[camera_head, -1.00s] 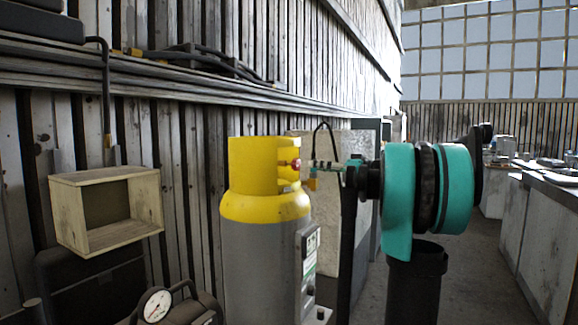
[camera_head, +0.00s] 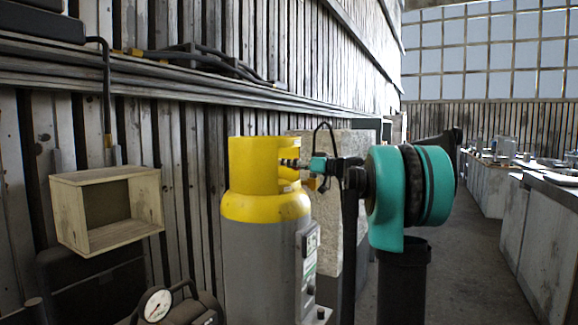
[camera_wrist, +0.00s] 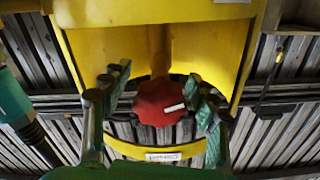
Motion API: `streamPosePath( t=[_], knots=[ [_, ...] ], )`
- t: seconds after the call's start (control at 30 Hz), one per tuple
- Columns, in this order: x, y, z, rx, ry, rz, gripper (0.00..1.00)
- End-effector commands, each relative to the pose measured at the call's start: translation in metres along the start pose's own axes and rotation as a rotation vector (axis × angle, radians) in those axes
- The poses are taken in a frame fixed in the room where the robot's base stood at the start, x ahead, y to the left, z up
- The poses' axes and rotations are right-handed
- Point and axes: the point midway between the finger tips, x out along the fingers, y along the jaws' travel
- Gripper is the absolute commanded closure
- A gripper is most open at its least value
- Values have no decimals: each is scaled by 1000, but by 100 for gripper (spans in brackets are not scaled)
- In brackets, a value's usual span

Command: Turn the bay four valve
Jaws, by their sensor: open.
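The valve is a red knob (camera_wrist: 160,101) with a white mark on it, inside the yellow collar of a gas cylinder (camera_head: 264,250). The cylinder has a yellow top and a grey body in the head view. My gripper (camera_wrist: 160,108) is open, with one finger on each side of the red knob in the wrist view. I cannot tell whether the fingers touch it. In the head view my gripper (camera_head: 300,164) reaches into the collar opening from the right, and the knob is hidden there.
A wooden box (camera_head: 142,244) hangs on the plank wall at left. A pressure gauge (camera_head: 157,305) sits low in front. A pale panel stands behind the cylinder. A workbench (camera_head: 545,215) with small items runs along the right, with open floor beside it.

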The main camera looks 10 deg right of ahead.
Motion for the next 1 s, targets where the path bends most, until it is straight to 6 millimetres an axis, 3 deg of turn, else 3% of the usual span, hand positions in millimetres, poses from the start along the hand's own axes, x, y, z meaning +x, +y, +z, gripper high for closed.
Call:
streamPosePath(
  t=[0.07, 0.5, 0.77, 1.0],
  knots=[
    [0, 0, 0, 0, 0, 0, 40],
    [0, 0, 0, 0, 0, 0, 93],
    [0, 0, 0, 29, 0, 0, 94],
    [0, 0, 0, 154, 0, 0, 94]
  ],
)
